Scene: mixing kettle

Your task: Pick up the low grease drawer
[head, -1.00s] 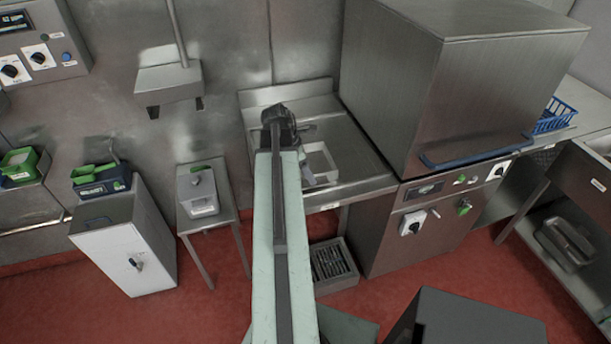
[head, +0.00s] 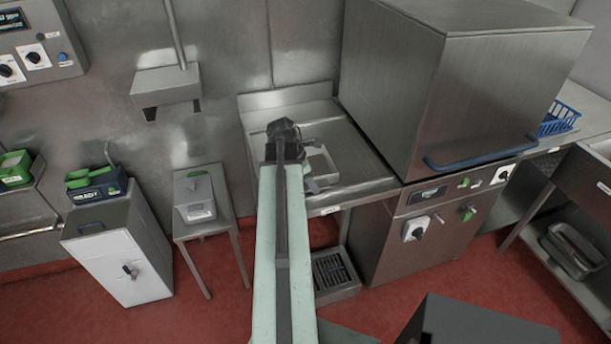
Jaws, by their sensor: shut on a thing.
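The low grease drawer (head: 324,166), a shallow pale metal tray, shows at the far end of my arm. It is over the steel drainboard at the left of the large steel hood machine. My gripper (head: 307,168) is at the drawer's left side and shut on it. My arm hides part of the gripper and the drawer's left part. I cannot tell whether the drawer touches the drainboard or hangs just above it.
The steel hood machine (head: 455,90) stands close on the right. The drainboard (head: 362,172) has a raised back edge. A slatted low box (head: 335,275) sits on the floor below. A small table (head: 205,228) with a grey container and a white cabinet (head: 120,262) stand left.

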